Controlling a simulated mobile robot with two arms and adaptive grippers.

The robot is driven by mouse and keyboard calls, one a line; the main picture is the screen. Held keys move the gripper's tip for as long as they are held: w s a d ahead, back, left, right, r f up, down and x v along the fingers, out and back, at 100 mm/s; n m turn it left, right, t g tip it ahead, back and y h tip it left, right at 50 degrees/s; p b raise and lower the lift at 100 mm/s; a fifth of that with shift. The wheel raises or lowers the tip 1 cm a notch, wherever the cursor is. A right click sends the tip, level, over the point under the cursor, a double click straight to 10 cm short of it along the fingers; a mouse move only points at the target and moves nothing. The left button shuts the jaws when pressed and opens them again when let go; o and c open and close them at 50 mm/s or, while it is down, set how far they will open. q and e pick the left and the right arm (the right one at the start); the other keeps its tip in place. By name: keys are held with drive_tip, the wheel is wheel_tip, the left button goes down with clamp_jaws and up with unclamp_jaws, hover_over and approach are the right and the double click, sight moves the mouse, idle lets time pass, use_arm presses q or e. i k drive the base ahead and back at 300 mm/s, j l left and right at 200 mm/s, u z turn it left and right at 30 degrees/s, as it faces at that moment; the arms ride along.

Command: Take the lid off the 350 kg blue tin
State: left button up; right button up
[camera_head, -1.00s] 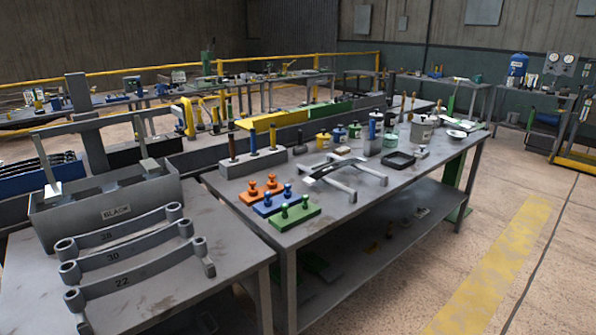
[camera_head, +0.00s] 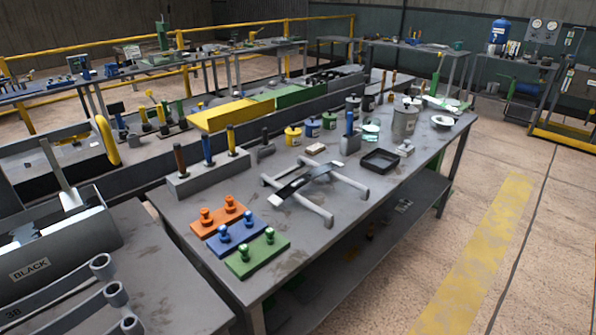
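A small blue tin (camera_head: 313,128) with a lid on it stands toward the back of the middle workbench. It is between a yellow tin (camera_head: 293,136) and a green tin (camera_head: 329,121). Any weight marking on the blue tin is too small to read. Neither of my grippers shows in the head view.
On the workbench (camera_head: 180,219) are orange, blue and green plates with knobs, a grey frame (camera_head: 316,188), a black tray (camera_head: 380,161) and a large grey can (camera_head: 404,122). A bench with a box marked BLACK (camera_head: 60,255) is at left. Open floor lies to the right.

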sight(312, 122)
drive_tip(key=i+l+u, duration=0.1)
drive_tip(key=i+l, duration=0.15)
drive_tip(key=l, duration=0.15)
drive_tip(key=i+l+u, duration=0.15)
drive_tip(key=l, duration=0.25)
drive_tip(key=i+l+u, duration=0.1)
drive_tip(key=i+l, duration=0.2)
drive_tip(key=l, duration=0.15)
drive_tip(key=i+l+u, duration=0.15)
drive_tip(key=l, duration=0.3)
drive_tip(key=i+l+u, duration=0.1)
drive_tip(key=l, duration=0.35)
drive_tip(key=i+l+u, duration=0.15)
drive_tip(key=l, duration=0.35)
drive_tip(key=i+l+u, duration=0.1)
drive_tip(key=l, duration=0.4)
drive_tip(key=i+l+u, duration=0.15)
drive_tip(key=l, duration=0.4)
drive_tip(key=i, duration=0.05)
